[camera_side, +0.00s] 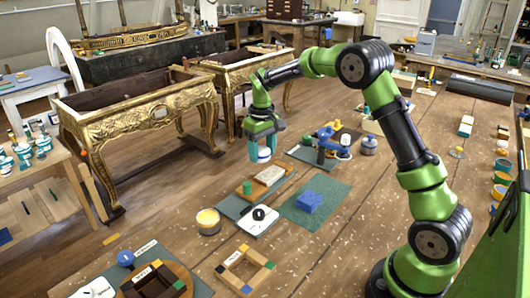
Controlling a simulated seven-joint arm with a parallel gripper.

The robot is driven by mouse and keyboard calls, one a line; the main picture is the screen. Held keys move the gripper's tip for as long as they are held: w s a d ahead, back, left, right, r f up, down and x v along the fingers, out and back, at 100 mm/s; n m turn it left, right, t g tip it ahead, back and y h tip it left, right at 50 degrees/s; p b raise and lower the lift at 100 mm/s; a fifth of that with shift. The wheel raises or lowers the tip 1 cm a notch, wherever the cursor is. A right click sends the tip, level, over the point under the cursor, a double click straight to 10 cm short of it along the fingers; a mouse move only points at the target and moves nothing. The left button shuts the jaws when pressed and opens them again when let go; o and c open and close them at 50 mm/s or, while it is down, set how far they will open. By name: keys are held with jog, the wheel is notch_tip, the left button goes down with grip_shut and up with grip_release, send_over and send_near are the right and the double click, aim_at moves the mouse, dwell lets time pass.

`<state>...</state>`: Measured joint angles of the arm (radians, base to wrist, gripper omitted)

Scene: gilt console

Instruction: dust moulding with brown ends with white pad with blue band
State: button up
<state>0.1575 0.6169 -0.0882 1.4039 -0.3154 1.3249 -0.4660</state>
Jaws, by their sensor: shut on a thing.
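My gripper (263,149) hangs fingers down near the middle of the view, with teal fingers. It is shut on a small white pad with a blue band (264,155), which shows between and just below the fingertips. A long brown piece with a pale grey stretch (269,175), which looks like the moulding with brown ends, lies on a grey-green mat below the gripper. The pad appears to be above its far end; I cannot tell whether they touch. A green block or knob (247,188) stands at the moulding's near left end.
A white card with a black item (259,221) and a yellow-topped tin (208,221) are in front. Blue clamp-like tools (327,140) stand behind right. Gilt consoles (140,118) stand at left.

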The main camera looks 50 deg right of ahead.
aim_at(279, 168)
jog(key=shift+a, duration=0.25)
jog(key=shift+m, duration=0.8)
jog(key=m, duration=1)
jog(key=shift+d+m, duration=0.15)
jog(key=shift+m, duration=0.15)
jog(key=m, duration=0.3)
jog(key=shift+d+m, duration=0.1)
jog(key=shift+m, duration=0.2)
jog(key=shift+f+m, duration=0.1)
jog(key=shift+m, duration=1)
jog(key=shift+f, duration=3.75)
jog(key=shift+d+r, duration=0.1)
jog(key=shift+d, duration=0.25)
jog(key=shift+c, duration=0.4)
jog(key=shift+d, duration=3.75)
jog(key=shift+a, duration=4.05)
jog(key=shift+s+d, duration=0.15)
jog(key=shift+d, duration=4.05)
jog(key=shift+a, duration=4.3)
jog(key=shift+d, duration=4.2)
notch_tip(279, 168, up, 8)
jog(key=shift+f, duration=0.25)
